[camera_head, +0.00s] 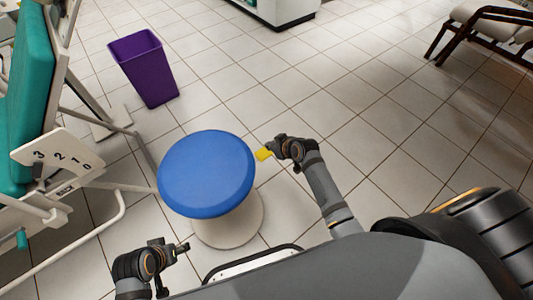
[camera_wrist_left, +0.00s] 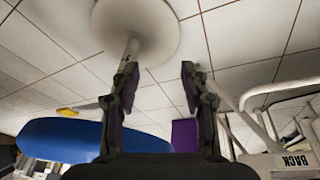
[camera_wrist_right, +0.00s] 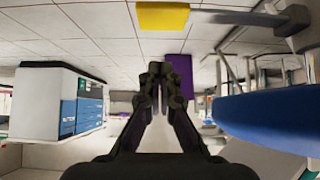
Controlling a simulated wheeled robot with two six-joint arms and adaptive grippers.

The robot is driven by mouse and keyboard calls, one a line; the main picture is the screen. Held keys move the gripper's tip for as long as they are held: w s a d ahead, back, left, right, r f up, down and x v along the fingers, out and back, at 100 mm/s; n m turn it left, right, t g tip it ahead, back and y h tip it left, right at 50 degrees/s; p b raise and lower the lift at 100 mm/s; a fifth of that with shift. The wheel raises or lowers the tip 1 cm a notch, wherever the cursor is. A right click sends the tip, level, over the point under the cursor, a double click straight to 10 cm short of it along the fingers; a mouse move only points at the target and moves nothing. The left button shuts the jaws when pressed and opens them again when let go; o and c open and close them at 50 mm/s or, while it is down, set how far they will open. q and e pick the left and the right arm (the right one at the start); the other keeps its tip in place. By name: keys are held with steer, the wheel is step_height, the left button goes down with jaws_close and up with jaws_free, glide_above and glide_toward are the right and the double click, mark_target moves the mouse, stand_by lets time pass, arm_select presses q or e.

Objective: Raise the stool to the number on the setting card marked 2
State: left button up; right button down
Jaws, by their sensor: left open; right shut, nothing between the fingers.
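The stool has a round blue seat (camera_head: 207,172) and a pale round base (camera_head: 230,222). The seat also shows in the left wrist view (camera_wrist_left: 65,140) and the right wrist view (camera_wrist_right: 270,115). A yellow paddle (camera_head: 263,154) sticks out at the seat's right side; it also shows in the right wrist view (camera_wrist_right: 163,16). My right gripper (camera_head: 277,147) is shut and empty beside the paddle; I cannot tell whether they touch. My left gripper (camera_head: 184,247) is open and empty, near the stool's lower left. No setting card marked 2 is recognisable.
A teal chair (camera_head: 30,90) with a white plate (camera_head: 60,158) bearing numbers stands at the left, its frame reaching close to the stool. A purple bin (camera_head: 145,68) stands behind. Tiled floor (camera_head: 370,105) is clear to the right.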

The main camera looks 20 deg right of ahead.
mark_target(262, 150)
steer(key=b+x, duration=0.1)
steer(key=x, duration=0.3)
steer(key=shift+f+b, duration=0.3)
steer(key=shift+b, duration=0.1)
steer(key=shift+s+f+b, duration=0.2)
steer(key=shift+f+b, duration=0.3)
steer(key=shift+f, duration=0.55)
arm_select(q)
steer(key=w+t, duration=0.2)
steer(key=w, duration=0.1)
steer(key=w+t, duration=0.1)
steer(key=t, duration=0.1)
steer(key=shift+w+d+f, duration=0.4)
arm_select(e)
steer(key=shift+f, duration=0.45)
